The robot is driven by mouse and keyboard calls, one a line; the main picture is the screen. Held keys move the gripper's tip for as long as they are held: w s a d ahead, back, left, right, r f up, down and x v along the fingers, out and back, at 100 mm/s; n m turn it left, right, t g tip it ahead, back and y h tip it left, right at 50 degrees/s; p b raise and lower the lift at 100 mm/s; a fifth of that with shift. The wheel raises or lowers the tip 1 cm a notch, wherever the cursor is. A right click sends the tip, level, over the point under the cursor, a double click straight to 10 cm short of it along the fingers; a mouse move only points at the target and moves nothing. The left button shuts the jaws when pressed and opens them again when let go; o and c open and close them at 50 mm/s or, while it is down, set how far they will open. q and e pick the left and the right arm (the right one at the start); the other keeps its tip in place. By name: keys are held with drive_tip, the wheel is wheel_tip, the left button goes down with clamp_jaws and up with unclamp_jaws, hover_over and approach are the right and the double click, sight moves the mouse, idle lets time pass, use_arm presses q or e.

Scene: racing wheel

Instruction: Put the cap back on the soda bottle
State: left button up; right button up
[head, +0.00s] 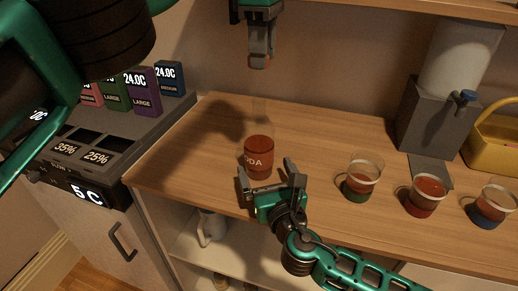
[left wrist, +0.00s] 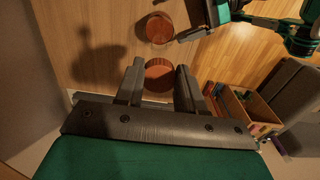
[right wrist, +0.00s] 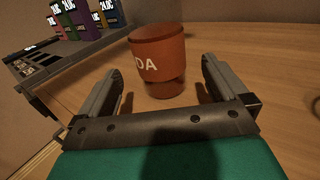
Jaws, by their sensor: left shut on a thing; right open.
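The soda bottle (head: 258,158) stands upright on the wooden counter. It holds red-brown liquid and has a clear, faint neck. Its label shows between the fingers in the right wrist view (right wrist: 158,55). My right gripper (head: 268,180) is open at counter height on the bottle's near side, its fingers pointing toward it on either side. My left gripper (head: 261,62) is high above the bottle, pointing down, shut on the small red-brown cap (left wrist: 159,73). In the left wrist view the bottle (left wrist: 160,28) shows beyond the cap. Cap and bottle are apart.
Several filled cups, such as one at the right (head: 362,178), stand on the counter (head: 205,150). A grey dispenser (head: 430,110) and a yellow basket (head: 495,140) are at the back right. A topping station (head: 90,150) is at the left. A shelf overhangs above.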

drive_tip(key=x, duration=0.7)
drive_tip(key=shift+w, duration=0.15)
drive_tip(key=shift+c, duration=0.4)
drive_tip(key=c, duration=1.4)
use_arm(q)
hover_over(263, 100)
drive_tip(key=shift+w+f, duration=0.1)
drive_tip(key=shift+f, duration=2.4)
drive_tip(key=shift+f, duration=0.1)
drive_tip(key=shift+f, duration=0.75)
drive_tip(key=shift+f, duration=0.6)
